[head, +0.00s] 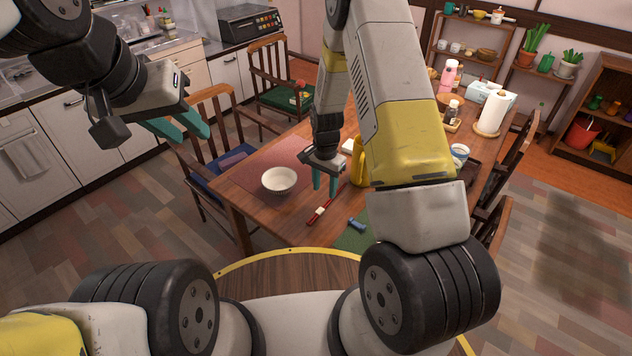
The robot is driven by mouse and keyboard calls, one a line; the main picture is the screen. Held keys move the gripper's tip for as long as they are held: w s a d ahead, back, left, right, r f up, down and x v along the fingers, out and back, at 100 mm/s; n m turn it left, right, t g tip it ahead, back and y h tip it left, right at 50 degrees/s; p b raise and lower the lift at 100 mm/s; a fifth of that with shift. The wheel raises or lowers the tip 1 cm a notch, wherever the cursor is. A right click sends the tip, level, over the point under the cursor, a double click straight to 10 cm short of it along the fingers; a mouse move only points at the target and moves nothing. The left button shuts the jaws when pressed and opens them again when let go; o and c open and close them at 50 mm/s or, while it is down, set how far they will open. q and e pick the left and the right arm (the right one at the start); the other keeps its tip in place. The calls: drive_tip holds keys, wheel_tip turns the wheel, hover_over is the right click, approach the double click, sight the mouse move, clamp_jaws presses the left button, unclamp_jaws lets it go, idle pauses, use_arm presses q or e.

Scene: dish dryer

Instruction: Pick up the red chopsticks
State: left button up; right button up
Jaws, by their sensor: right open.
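The red chopsticks (328,203) lie on the wooden table (238,201) near its front edge, with a small white piece around or on them. My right gripper (325,184) points down just above and slightly behind the chopsticks. Its teal fingers are apart and nothing shows between them. I cannot tell whether the fingertips touch the chopsticks. My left gripper (185,127) is at the upper left, away from the table's front, with its teal fingers spread and empty.
A white bowl (279,180) stands left of the chopsticks. A small blue object (357,225) lies to their right, by a green mat (352,240). A yellow object (358,165) stands beside my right arm. Chairs (207,120) line the table's left side.

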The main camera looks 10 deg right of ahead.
sight(325, 204)
drive_tip(key=f, duration=0.6)
drive_tip(key=shift+d, duration=0.2)
clamp_jaws()
